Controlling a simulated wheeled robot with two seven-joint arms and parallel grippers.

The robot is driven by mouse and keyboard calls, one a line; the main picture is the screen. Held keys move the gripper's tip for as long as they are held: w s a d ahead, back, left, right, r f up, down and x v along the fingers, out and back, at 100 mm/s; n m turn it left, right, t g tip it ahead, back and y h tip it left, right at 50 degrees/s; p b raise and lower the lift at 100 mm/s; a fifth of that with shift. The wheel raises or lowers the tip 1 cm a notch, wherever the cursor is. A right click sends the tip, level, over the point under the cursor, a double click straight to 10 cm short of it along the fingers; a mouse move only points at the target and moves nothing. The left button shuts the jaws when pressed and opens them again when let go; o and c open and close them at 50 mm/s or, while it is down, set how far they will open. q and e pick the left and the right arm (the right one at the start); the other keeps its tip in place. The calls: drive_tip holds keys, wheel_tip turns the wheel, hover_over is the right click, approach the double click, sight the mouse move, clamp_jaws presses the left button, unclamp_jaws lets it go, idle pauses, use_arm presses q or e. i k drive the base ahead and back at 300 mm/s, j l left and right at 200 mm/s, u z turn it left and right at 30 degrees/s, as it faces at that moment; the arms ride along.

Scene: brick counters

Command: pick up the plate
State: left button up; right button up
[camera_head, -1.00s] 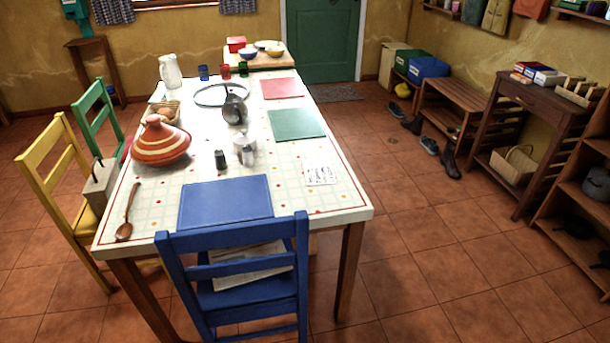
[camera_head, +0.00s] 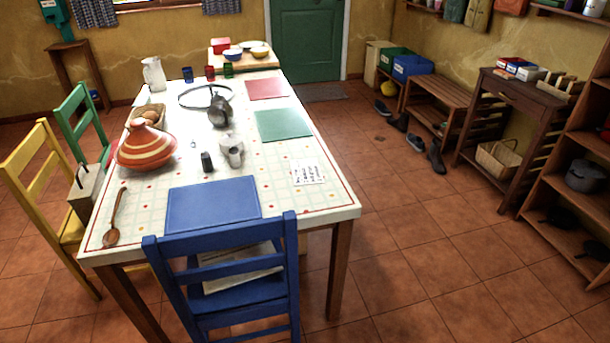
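A pale, flat dish that looks like a plate (camera_head: 249,44) lies on the wooden board at the far end of the long table. It is small and partly hidden behind a white-and-blue bowl (camera_head: 232,55) and a yellow bowl (camera_head: 259,52), so I cannot be sure of its shape. Neither of my grippers shows in the head view.
The tiled table (camera_head: 331,205) bears a striped tagine (camera_head: 145,147), a blue mat (camera_head: 212,203), a green mat (camera_head: 284,125) and a metal jug (camera_head: 220,112). A blue chair (camera_head: 222,245) blocks its near end.

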sight(248, 44)
drive_tip(key=i+l+z, duration=0.3)
drive_tip(key=l+z, duration=0.15)
drive_tip(key=i+l+z, duration=0.85)
drive_tip(key=i+z, duration=0.1)
drive_tip(key=i, duration=0.7)
drive_tip(key=i+j+u, duration=0.1)
drive_tip(key=i+u, duration=0.65)
drive_tip(key=i+l+u, duration=0.2)
drive_tip(key=i+u, duration=0.2)
drive_tip(key=i+j+u, duration=0.1)
drive_tip(key=i+u, duration=0.4)
drive_tip(key=i, duration=0.2)
drive_tip(key=i+l+u, duration=0.2)
drive_tip(key=i+u, duration=0.3)
drive_tip(key=i, duration=0.25)
drive_tip(key=i+l+u, duration=0.2)
drive_tip(key=i+u, duration=0.2)
drive_tip(key=i, duration=0.15)
drive_tip(key=i+l+u, duration=0.35)
drive_tip(key=i, duration=0.2)
